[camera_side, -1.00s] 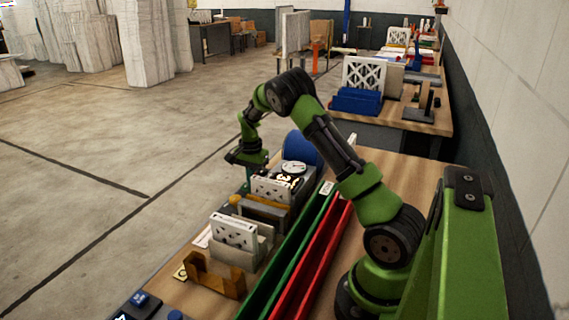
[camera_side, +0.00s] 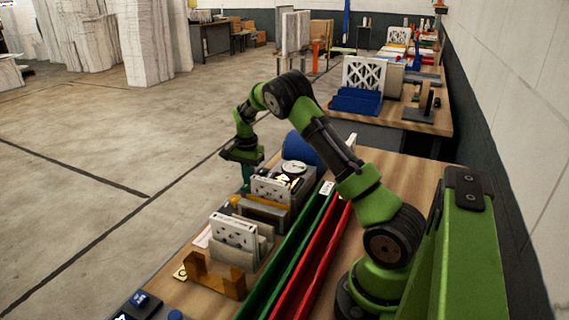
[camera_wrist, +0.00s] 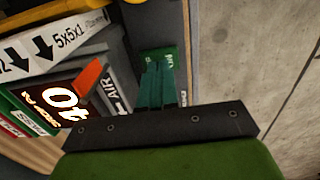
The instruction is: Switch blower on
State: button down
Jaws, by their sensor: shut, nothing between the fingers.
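My gripper (camera_side: 246,186) points down at the far left edge of the bench, beside a dark unit with a round white gauge (camera_side: 294,168). Its teal fingers, also in the wrist view (camera_wrist: 163,72), are together with nothing between them. A small green plate (camera_wrist: 157,56) with pale lettering lies at the fingertips. I cannot tell whether they touch it. A label reading AIR (camera_wrist: 116,97) is just left of the fingers. A blue drum (camera_side: 300,147) stands behind the gauge. I cannot make out which part is the blower switch or its position.
A lit display (camera_wrist: 62,106), an orange flap (camera_wrist: 88,76) and a white filter marked with arrows (camera_wrist: 50,42) lie left of the fingers. Green (camera_side: 292,253) and red (camera_side: 314,258) trays run along the bench. Bare floor (camera_wrist: 255,60) lies right of the bench edge.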

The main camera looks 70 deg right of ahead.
notch_tip(320, 180, up, 13)
jog(key=shift+d, duration=0.35)
jog(key=shift+s+r, duration=0.1)
jog(key=shift+s+a, duration=0.15)
jog(key=shift+s, duration=0.25)
notch_tip(320, 180, down, 14)
dwell(0.6)
